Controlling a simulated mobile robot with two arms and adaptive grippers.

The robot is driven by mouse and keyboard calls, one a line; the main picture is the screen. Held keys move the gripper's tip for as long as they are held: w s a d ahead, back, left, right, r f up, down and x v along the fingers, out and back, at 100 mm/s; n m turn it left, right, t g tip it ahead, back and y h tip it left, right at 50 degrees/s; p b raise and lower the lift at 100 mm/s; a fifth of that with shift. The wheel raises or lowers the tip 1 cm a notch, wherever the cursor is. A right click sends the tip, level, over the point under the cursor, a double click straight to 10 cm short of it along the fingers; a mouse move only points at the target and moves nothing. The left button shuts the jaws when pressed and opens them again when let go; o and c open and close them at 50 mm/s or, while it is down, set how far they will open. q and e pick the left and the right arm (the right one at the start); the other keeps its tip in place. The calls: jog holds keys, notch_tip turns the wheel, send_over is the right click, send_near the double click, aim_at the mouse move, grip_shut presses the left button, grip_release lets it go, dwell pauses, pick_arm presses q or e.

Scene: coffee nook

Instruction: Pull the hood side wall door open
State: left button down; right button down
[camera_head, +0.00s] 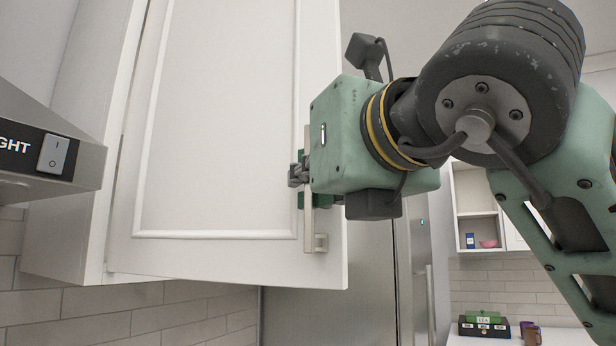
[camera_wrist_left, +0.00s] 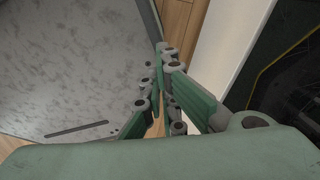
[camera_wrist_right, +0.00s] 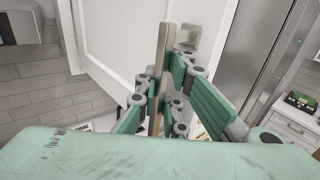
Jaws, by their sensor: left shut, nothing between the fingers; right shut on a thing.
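The hood side wall door (camera_head: 220,120) is a white framed cabinet door beside the range hood. It stands ajar, with its right edge swung out from the cabinet. Its metal bar handle (camera_head: 309,235) runs upright near that right edge.
The range hood (camera_head: 60,150) with a light switch is at the left. A steel fridge (camera_head: 340,300) stands behind the door. An open shelf (camera_head: 478,215) and a counter with a tea box (camera_head: 484,326) and cups are at the back right.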

jog(key=c, duration=1.9)
grip_release()
jog(key=shift+s+d+r, duration=0.15)
jog(key=shift+s+d, duration=0.1)
jog(key=shift+o, duration=0.2)
pick_arm(q)
jog(key=shift+a, duration=0.1)
pick_arm(e)
jog(key=shift+w+a, duration=0.1)
pick_arm(q)
jog(key=shift+s, duration=0.1)
pick_arm(e)
jog(key=v, duration=1.2)
